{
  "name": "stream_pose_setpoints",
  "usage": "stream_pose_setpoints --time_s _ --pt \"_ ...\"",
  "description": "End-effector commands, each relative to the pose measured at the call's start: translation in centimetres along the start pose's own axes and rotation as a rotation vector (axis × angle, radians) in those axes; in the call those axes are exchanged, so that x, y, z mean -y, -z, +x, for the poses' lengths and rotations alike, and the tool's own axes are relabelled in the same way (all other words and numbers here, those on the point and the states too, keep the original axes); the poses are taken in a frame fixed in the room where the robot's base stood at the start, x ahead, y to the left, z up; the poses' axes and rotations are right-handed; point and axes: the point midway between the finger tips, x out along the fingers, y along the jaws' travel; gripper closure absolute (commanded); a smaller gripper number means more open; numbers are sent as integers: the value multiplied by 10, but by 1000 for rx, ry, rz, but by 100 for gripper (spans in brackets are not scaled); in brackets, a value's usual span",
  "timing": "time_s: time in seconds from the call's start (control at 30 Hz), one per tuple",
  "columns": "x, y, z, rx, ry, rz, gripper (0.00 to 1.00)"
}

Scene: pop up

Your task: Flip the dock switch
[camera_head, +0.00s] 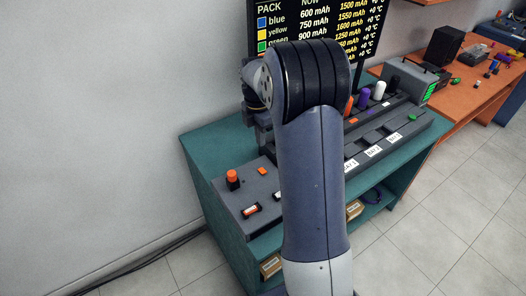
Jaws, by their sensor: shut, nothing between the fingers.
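A dark grey control panel (236,198) lies on the left part of the teal bench. It carries an orange-topped knob (232,178), a small orange square (262,171) and a small black, white and orange rocker-like part (251,210). A similar small part (277,196) sits beside my arm. I cannot tell which of these is the dock switch or how it is set. My gripper (263,138) hangs at the far end of my arm, above the back of the panel. It is shut and holds nothing; my arm hides much of it.
A dark rack (408,131) with labelled bays stands on the teal bench (205,150), right of my arm. Purple (363,98) and white (379,90) cylinders stand behind it. A black display board (290,20) rises at the back. An orange table (475,75) stands farther right.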

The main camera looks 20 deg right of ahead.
Motion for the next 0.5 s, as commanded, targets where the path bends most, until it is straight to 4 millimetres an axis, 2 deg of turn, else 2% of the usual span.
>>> stream_pose_setpoints --time_s 0.1,0.2,0.5 --pt "0 0 -16 1 -3 0 100" --pt "0 0 -23 0 -2 0 100" --pt "0 0 -26 0 -1 0 100"
